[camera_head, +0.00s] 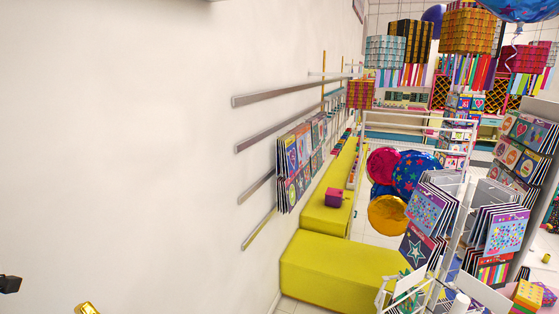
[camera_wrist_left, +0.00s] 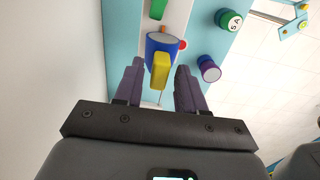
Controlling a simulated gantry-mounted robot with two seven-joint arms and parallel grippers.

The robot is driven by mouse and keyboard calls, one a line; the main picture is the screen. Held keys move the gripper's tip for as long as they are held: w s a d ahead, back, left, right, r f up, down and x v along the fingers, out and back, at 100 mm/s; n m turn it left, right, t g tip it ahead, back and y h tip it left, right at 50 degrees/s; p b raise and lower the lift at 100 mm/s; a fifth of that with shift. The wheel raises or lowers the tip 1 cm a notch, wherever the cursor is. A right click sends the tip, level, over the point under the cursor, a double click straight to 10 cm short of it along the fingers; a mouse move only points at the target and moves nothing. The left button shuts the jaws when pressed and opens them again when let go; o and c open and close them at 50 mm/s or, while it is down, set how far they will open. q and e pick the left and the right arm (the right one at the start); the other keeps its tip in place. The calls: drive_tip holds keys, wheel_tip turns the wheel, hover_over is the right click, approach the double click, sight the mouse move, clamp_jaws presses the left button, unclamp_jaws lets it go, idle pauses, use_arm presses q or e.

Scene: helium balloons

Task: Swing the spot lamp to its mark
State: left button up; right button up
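No part is plainly recognisable as the spot lamp. In the left wrist view a blue round piece (camera_wrist_left: 164,43) with a yellow bar (camera_wrist_left: 160,71) sits on a light blue and white panel (camera_wrist_left: 122,28); I cannot tell whether it belongs to the lamp. My left gripper (camera_wrist_left: 158,72) is open, its two purple-grey fingers on either side of the yellow bar with a gap showing on each side. In the head view a small gold piece (camera_head: 87,308) and a black piece (camera_head: 10,284) show at the lower left, mostly cut off. My right gripper is not in view.
A green knob (camera_wrist_left: 229,20) and a purple-blue knob (camera_wrist_left: 208,69) stand on the panel to the right. The head view shows a bare white wall (camera_head: 120,130), yellow benches (camera_head: 340,265), card racks (camera_head: 428,212) and balloons (camera_head: 388,214) farther right.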

use_arm(q)
clamp_jaws()
drive_tip(key=shift+r+m+p, duration=0.1)
drive_tip(key=shift+m+p, duration=0.5)
drive_tip(key=shift+p, duration=0.2)
drive_tip(key=shift+m, duration=0.6)
drive_tip(key=shift+m, duration=1.1)
